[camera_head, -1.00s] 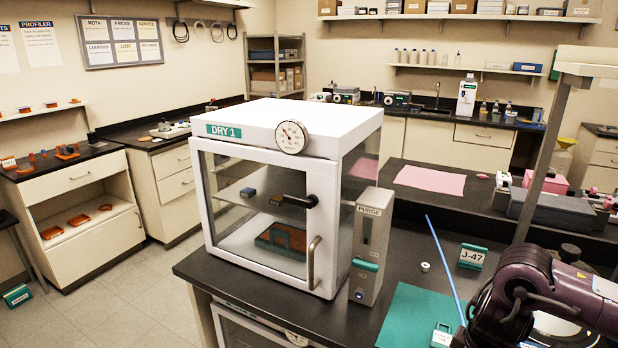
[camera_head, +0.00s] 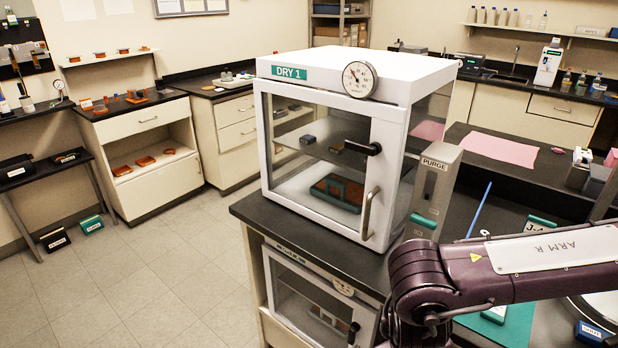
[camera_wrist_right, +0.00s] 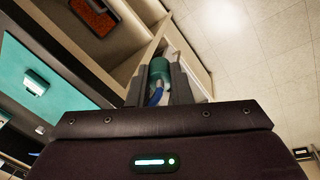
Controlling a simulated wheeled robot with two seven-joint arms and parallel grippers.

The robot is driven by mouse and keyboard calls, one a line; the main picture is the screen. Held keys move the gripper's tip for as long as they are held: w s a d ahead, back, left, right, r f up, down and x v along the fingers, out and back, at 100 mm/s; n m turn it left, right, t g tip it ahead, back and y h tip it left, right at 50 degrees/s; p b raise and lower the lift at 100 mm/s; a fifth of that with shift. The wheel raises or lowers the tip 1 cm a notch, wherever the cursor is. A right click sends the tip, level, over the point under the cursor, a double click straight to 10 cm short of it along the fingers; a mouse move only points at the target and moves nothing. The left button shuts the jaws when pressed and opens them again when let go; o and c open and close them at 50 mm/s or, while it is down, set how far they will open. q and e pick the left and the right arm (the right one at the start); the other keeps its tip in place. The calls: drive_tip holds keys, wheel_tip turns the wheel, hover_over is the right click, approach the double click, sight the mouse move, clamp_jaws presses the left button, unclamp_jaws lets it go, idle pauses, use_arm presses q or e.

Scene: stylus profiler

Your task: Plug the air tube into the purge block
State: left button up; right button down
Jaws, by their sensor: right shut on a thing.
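The purge block (camera_head: 436,185) is a grey upright box labelled PURGE, beside the right side of the DRY 1 cabinet, with a teal part low on its front. A thin light-blue tube (camera_head: 479,208) rises behind my right arm in the head view. In the right wrist view my right gripper (camera_wrist_right: 163,78) is shut on a teal fitting (camera_wrist_right: 159,70) with a short blue tube piece (camera_wrist_right: 156,95) at it, seemingly the air tube's end. In the head view my right forearm crosses in front of the bench and its gripper is hidden. My left gripper is out of view.
The DRY 1 cabinet (camera_head: 290,200) stands on the dark bench with its door shut; a second cabinet (camera_head: 310,310) is below. A teal mat (camera_head: 515,325) and a pink sheet (camera_head: 500,147) lie to the right. The floor at left is open.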

drive_tip(key=m+b, duration=0.1)
drive_tip(key=d+m+b, duration=0.1)
drive_tip(key=m, duration=0.1)
drive_tip(key=shift+s+d+r+g, duration=0.1)
drive_tip(key=shift+d+r+g, duration=0.1)
drive_tip(key=shift+g, duration=0.2)
